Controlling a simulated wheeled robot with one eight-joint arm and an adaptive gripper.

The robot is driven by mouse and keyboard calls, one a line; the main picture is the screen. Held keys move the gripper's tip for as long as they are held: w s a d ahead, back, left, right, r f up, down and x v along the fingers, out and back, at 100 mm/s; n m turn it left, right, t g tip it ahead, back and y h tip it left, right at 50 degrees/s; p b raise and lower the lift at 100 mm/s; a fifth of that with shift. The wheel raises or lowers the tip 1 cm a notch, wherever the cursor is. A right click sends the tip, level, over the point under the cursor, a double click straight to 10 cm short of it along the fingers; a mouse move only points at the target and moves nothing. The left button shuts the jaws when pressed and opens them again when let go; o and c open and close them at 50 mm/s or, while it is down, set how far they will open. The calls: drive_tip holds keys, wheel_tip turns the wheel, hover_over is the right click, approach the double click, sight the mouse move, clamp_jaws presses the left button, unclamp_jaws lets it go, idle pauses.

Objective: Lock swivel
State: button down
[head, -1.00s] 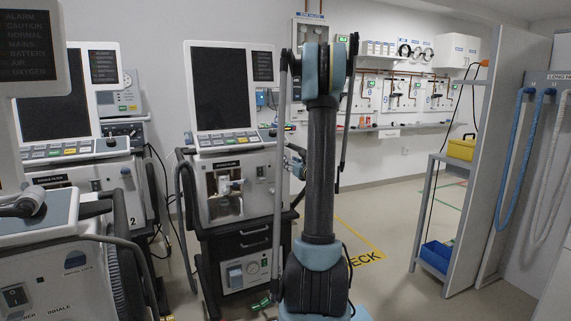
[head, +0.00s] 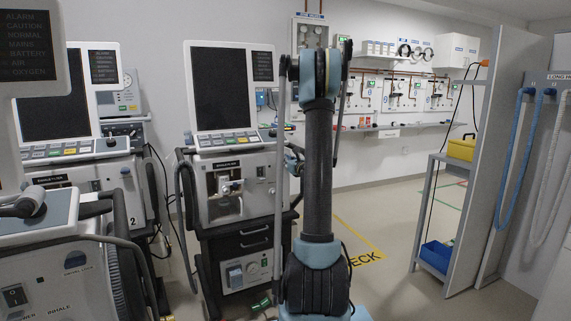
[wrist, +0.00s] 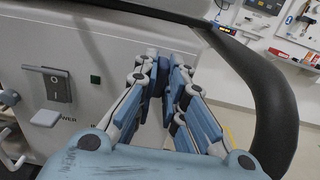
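A ventilator with a dark screen (head: 218,88) stands left of my arm in the head view. My gripper (wrist: 166,62) points away from the wrist camera, beside a light ventilator panel (wrist: 110,50). Its blue-padded fingers are apart, with a narrow gap and nothing seen between them. A thick black curved handle (wrist: 262,90) arches over and to the right. In the head view my arm partly hides the gripper, right of the ventilator.
Another ventilator with a screen (head: 50,90) stands at the left, and part of another is closer. A shelf with a yellow box (head: 461,149) and blue bin (head: 437,256) stands at the right. Floor between my arm and the shelf is clear.

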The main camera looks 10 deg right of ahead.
drive_tip(key=shift+n, duration=0.4)
drive_tip(key=n, duration=1.7)
drive_tip(key=shift+s+a+f, duration=0.15)
drive_tip(key=shift+a+f, duration=0.05)
drive_tip(key=shift+a, duration=0.1)
drive_tip(key=shift+n, duration=0.3)
drive_tip(key=c, duration=1.7)
unclamp_jaws()
drive_tip(key=shift+o, duration=0.2)
drive_tip(key=shift+d, duration=0.1)
